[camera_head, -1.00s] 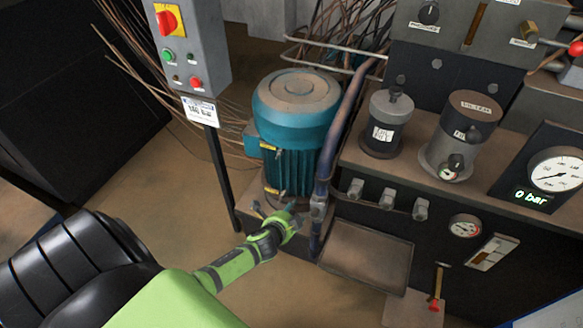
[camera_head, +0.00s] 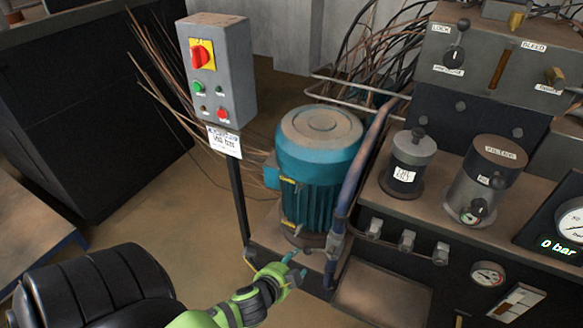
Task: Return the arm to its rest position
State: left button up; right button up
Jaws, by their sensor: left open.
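My left gripper (camera_head: 294,277) shows at the bottom centre of the head view, at the end of a green and black arm that comes in from the lower left. Its fingers are open, and I see nothing held between them. It is just in front of the foot of the teal motor (camera_head: 318,170), near the lower end of the blue hose (camera_head: 352,180). I cannot tell whether it touches anything. My right gripper is not in view.
A grey control box (camera_head: 218,70) with a red switch stands on a thin post left of the motor. The hydraulic bench with a gauge (camera_head: 488,274) and a metal tray (camera_head: 382,293) is at the right. Loose cables hang behind. Brown floor is free at left.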

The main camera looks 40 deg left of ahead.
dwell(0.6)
pick_arm(q)
jog(key=s+d+f+n+g+h+p, duration=0.15)
jog(key=s+f+n+g+p, duration=0.4)
jog(key=s+f, duration=0.65)
jog(key=s+d+f+n+g+p, duration=0.2)
jog(key=s+d+f+n, duration=0.1)
jog(key=s, duration=0.6)
jog(key=s+d+f+n+g+h+p, duration=0.1)
jog(key=s+d+f+n+g+p, duration=0.1)
jog(key=s, duration=0.8)
notch_tip(320, 180, down, 4)
jog(key=shift+d+r+n+p, duration=0.25)
jog(key=shift+d+n+p, duration=0.25)
jog(key=shift+d, duration=0.5)
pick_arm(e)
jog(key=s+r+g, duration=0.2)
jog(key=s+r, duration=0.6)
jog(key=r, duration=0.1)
pick_arm(q)
jog(key=shift+s+g, duration=0.1)
jog(key=shift+g, duration=0.15)
